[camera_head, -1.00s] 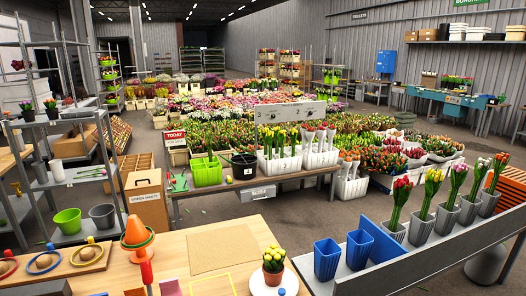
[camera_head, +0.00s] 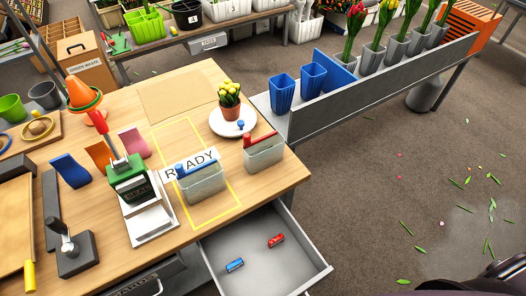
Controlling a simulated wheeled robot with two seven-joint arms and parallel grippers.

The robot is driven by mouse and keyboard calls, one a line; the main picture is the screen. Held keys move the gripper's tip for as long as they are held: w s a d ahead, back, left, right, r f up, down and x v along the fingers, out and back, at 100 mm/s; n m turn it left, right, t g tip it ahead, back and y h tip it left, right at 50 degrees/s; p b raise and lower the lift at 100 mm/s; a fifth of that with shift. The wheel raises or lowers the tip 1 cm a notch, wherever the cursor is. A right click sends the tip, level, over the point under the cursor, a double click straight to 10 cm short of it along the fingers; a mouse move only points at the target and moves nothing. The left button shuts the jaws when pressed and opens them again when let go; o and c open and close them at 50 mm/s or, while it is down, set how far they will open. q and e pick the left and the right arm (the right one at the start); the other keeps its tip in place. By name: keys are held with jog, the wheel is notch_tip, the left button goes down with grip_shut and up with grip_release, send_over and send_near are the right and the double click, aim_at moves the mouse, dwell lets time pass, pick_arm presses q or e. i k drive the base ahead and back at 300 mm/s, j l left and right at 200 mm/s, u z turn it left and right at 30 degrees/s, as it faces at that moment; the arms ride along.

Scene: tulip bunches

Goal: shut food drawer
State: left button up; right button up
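An open grey drawer (camera_head: 305,262) sticks out from under the front edge of the wooden table, low in the middle of the view. A small blue packet (camera_head: 235,265) and a small red packet (camera_head: 276,240) lie apart on its floor. No label on this drawer can be seen; its front face is turned away. Neither of my grippers is in view.
Another drawer with a partly cut-off label (camera_head: 137,289) sits left of it, seemingly closed.

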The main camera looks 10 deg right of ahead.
aim_at(294, 265)
jog(key=k+l+z, duration=0.15)
jog(key=k, duration=0.35)
jog(key=k+z, duration=0.2)
jog(key=k, duration=0.25)
jog(key=k+j+z, duration=0.2)
jog(key=i+j, duration=0.1)
